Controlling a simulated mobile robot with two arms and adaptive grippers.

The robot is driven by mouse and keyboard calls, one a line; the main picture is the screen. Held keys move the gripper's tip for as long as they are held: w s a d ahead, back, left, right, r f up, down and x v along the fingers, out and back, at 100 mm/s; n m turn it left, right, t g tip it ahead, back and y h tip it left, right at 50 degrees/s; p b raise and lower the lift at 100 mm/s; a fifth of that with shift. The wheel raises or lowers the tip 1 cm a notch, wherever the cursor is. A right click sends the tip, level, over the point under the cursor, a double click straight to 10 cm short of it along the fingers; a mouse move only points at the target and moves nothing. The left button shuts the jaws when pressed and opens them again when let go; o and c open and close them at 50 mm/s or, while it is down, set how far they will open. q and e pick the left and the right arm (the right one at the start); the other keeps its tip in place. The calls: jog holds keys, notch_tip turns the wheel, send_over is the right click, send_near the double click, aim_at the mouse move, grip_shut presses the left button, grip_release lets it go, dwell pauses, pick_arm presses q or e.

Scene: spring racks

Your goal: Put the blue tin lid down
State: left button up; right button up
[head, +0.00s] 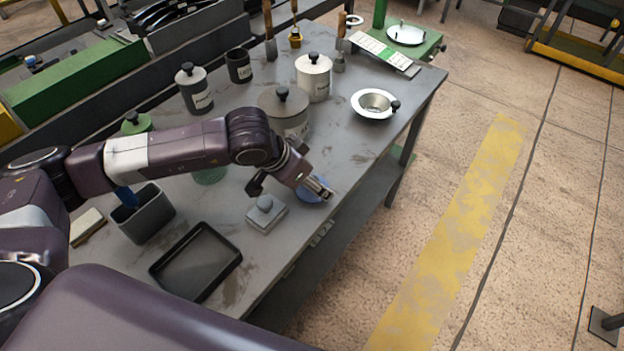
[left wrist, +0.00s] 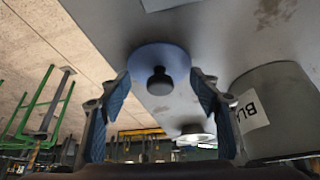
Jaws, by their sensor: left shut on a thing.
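The blue tin lid (head: 309,193) is a round blue disc near the right edge of the grey table (head: 340,150), partly hidden by my left gripper (head: 322,188). In the left wrist view the lid (left wrist: 143,58) shows its black knob facing the camera, between the two fingers of my left gripper (left wrist: 161,92). The gripper is shut on the lid. The lid is at or just above the tabletop; I cannot tell if it touches. A grey tin with a label starting "BLU" (left wrist: 280,105) stands to the right in the wrist view. My right gripper is not in view.
A grey block with a round knob (head: 267,215) sits close to the left of the lid. A black tray (head: 197,262) lies in front. Bare tabletop lies between lid and dish.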

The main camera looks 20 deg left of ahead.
pick_arm(q)
jog(key=o, duration=1.2)
jog(key=shift+c, duration=0.2)
jog(key=shift+r+p, duration=0.1)
jog(key=shift+p, duration=0.2)
jog(key=shift+a+r, duration=0.15)
jog(key=shift+r, duration=0.15)
jog(key=b+v, duration=0.1)
jog(key=v, duration=1)
jog(key=shift+s+b, duration=0.15)
jog(key=shift+b, duration=0.25)
jog(key=shift+r, duration=0.15)
